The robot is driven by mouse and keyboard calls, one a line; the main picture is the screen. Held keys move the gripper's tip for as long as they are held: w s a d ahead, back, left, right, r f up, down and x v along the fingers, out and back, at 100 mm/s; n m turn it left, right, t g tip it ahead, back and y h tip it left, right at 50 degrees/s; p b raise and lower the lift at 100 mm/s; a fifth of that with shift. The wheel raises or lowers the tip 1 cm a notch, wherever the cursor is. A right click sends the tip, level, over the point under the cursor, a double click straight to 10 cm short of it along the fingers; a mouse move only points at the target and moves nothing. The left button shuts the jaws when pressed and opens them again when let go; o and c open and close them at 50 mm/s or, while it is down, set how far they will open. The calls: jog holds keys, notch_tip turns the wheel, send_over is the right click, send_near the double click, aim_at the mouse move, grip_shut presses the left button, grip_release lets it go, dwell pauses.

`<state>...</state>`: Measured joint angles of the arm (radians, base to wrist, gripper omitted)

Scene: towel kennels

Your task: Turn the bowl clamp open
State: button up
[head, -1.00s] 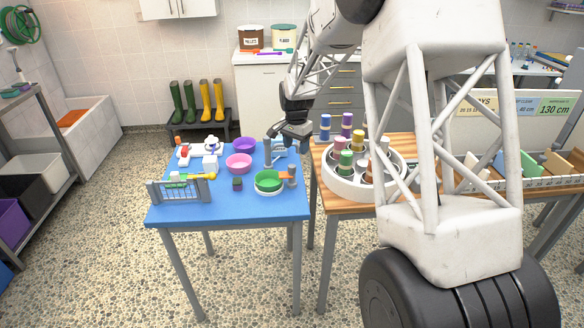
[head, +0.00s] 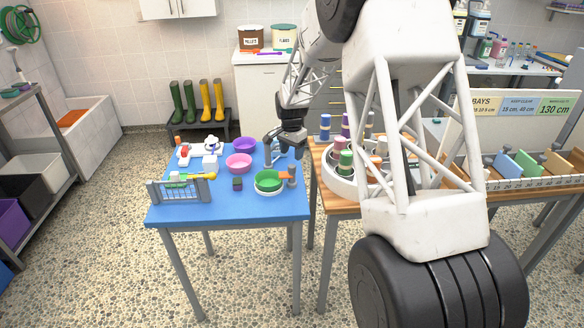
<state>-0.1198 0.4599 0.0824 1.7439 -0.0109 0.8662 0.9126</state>
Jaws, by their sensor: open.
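A green bowl (head: 268,179) sits in a pale round holder at the right of the blue table (head: 240,213). An orange handle (head: 287,175) on a grey post (head: 292,182) stands at the bowl's right edge; it looks like the bowl clamp, and its exact turn is too small to tell. My gripper (head: 284,152) is open and points down above the table's back right, behind the bowl and apart from the handle. A grey-blue frame (head: 274,155) there is partly hidden by my gripper.
Pink (head: 238,162) and purple (head: 244,145) bowls, a dark cube (head: 237,184) and a grey gate (head: 181,191) with a yellow-handled tool stand to the left. A wooden table (head: 330,199) with a round rack of coloured cylinders (head: 345,160) adjoins on the right.

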aim_at(292, 166)
jog(key=shift+f, duration=3.45)
jog(key=c, duration=0.9)
